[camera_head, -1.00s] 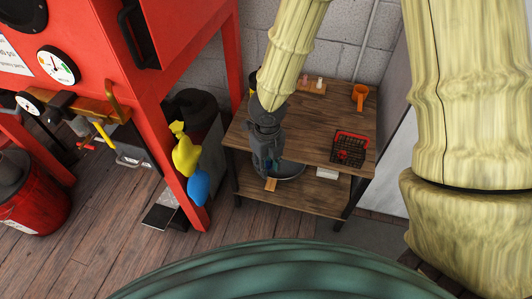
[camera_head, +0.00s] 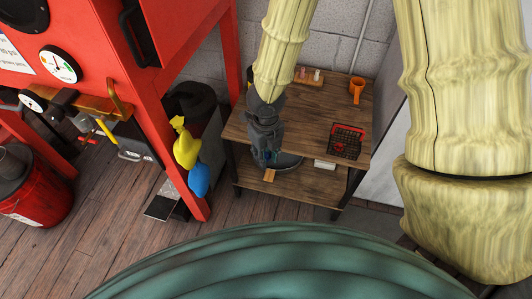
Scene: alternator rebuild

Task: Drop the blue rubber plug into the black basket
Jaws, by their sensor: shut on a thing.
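The black basket (camera_head: 346,142) stands on the right front of the wooden table top, with a red handle or rim and a small red item in it. My gripper (camera_head: 268,157) is left of the basket, in front of the table's front edge, pointing down. It is shut; a small blue patch at its fingers (camera_head: 269,154) looks like the blue rubber plug, mostly hidden by the fingers. The gripper is apart from the basket.
A red machine frame (camera_head: 172,125) with yellow and blue objects stands left.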

